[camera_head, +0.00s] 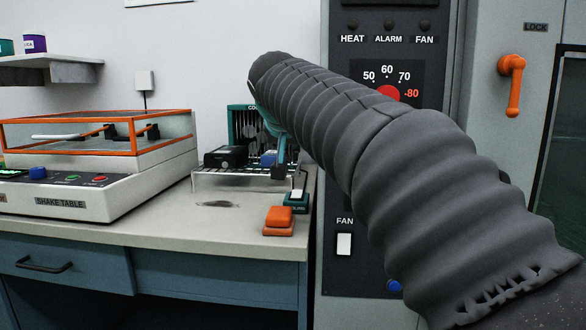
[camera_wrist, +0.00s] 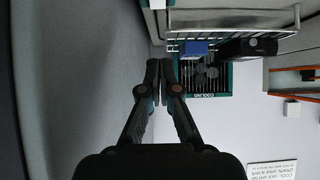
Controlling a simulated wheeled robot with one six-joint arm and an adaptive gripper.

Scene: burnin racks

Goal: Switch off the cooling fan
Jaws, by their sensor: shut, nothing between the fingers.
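The cooling fan, a teal box with a dark grille (camera_head: 240,117), stands at the back of the bench, partly hidden by my arm. It also shows in the wrist view (camera_wrist: 207,84), right of my fingertips. A small teal switch box with a white rocker (camera_head: 296,195) sits near the bench's right edge; its label and rocker position are too small to read. My gripper (camera_wrist: 165,66) is shut and empty, its fingertips together. In the head view my arm reaches across to the bench and largely hides the gripper.
An orange switch block (camera_head: 279,217) sits in front of the teal switch. A wire rack (camera_head: 212,174) holds a black box (camera_head: 226,157) and a blue block. The shake table (camera_head: 125,200) stands left. A cabinet with a white FAN rocker (camera_head: 344,244) stands right.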

